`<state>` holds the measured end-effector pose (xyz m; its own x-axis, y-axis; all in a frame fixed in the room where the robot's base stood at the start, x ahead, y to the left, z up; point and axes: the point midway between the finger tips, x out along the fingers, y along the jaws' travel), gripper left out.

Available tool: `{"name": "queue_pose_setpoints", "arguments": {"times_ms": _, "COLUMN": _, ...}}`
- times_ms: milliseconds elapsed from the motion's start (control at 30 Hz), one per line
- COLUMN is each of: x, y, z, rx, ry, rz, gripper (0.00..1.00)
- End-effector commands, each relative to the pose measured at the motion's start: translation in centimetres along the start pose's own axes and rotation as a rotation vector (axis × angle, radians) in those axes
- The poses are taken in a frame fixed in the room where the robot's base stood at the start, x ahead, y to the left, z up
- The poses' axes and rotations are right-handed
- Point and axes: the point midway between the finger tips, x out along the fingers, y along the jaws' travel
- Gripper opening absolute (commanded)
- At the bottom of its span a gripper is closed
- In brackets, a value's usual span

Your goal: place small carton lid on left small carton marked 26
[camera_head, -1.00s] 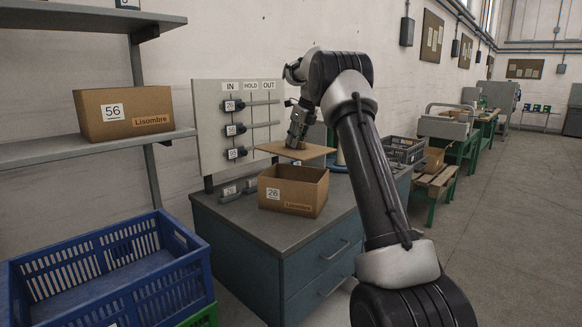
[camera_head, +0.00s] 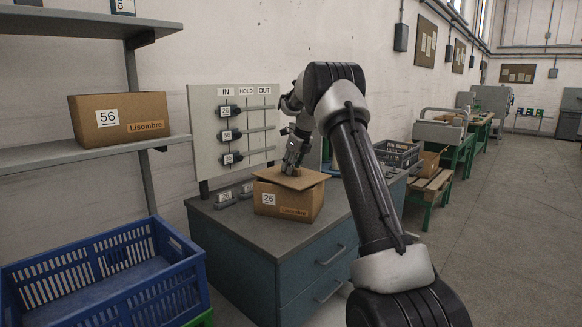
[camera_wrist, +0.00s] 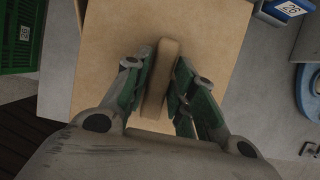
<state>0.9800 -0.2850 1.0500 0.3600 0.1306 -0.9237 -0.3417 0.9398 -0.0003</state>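The small carton (camera_head: 308,204) marked 26 stands on the workbench, below my gripper. The flat brown lid (camera_head: 312,180) lies over its top and hides the opening. My gripper (camera_head: 291,169) is above the lid. In the wrist view, my gripper (camera_wrist: 163,82) has its two fingers on either side of the raised bar handle (camera_wrist: 165,60) of the lid (camera_wrist: 215,45), closed on it. The carton is hidden under the lid there.
The IN/HOLD/OUT board (camera_head: 205,150) stands close behind. A carton marked 56 (camera_head: 90,118) is on the shelf. A blue crate (camera_head: 165,300) is at lower left. A grey crate (camera_head: 398,155) is at right.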

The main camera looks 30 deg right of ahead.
Motion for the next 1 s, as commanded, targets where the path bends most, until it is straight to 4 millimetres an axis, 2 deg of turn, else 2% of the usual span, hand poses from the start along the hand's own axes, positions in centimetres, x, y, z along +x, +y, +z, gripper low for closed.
{"name": "queue_pose_setpoints", "arguments": {"times_ms": 333, "x": -0.1, "y": 0.0, "z": 0.1, "rx": 0.0, "ry": 0.0, "rz": 0.0, "gripper": 0.41}}
{"name": "queue_pose_setpoints", "arguments": {"times_ms": 467, "x": -1.1, "y": -0.1, "z": 0.1, "rx": 0.0, "ry": -0.002, "rz": -0.002, "gripper": 0.41}}
{"name": "queue_pose_setpoints", "arguments": {"times_ms": 800, "x": -8.4, "y": -0.1, "z": 0.1, "rx": 0.0, "ry": -0.002, "rz": -0.003, "gripper": 0.41}}
{"name": "queue_pose_setpoints", "arguments": {"times_ms": 1000, "x": -11.4, "y": 0.0, "z": 0.1, "rx": 0.0, "ry": 0.0, "rz": -0.002, "gripper": 0.41}}
